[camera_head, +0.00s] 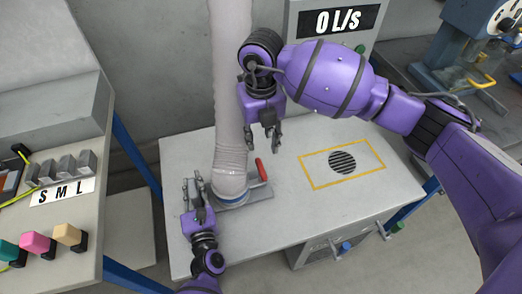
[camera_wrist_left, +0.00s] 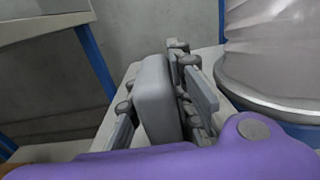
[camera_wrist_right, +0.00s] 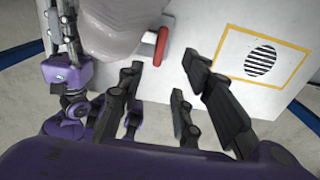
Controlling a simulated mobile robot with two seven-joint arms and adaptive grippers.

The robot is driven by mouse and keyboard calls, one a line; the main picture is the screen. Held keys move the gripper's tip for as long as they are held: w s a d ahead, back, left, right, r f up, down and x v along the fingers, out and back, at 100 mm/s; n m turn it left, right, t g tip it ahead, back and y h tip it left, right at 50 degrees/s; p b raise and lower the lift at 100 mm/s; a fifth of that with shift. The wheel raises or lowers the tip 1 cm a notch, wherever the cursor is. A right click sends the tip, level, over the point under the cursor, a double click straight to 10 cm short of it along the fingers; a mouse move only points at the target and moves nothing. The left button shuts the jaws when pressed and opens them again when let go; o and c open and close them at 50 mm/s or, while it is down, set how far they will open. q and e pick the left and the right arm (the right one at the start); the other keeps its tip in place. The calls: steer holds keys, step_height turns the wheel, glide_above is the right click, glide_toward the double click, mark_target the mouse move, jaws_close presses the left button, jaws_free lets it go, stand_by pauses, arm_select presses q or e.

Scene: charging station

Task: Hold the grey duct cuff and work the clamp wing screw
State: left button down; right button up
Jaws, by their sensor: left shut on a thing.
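A pale grey duct (camera_head: 231,90) comes down to a round base on the bench, and its lower cuff (camera_head: 229,180) has a blue ring beneath. The cuff's edge shows in the left wrist view (camera_wrist_left: 265,95). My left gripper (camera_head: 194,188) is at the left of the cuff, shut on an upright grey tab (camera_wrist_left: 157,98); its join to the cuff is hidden. My right gripper (camera_head: 264,138) is open and empty above the bench, right of the duct. A red lever (camera_head: 261,169) stands right of the cuff and shows in the right wrist view (camera_wrist_right: 161,45).
A yellow-framed round vent (camera_head: 342,162) lies on the right of the bench. A display (camera_head: 338,22) reads 0 L/S behind. A side table at left holds S M L blocks (camera_head: 62,168) and coloured pieces (camera_head: 38,243).

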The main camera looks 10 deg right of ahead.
mark_target(261, 167)
step_height(261, 167, down, 12)
steer(key=shift+r, duration=0.1)
stand_by(0.4)
jaws_close()
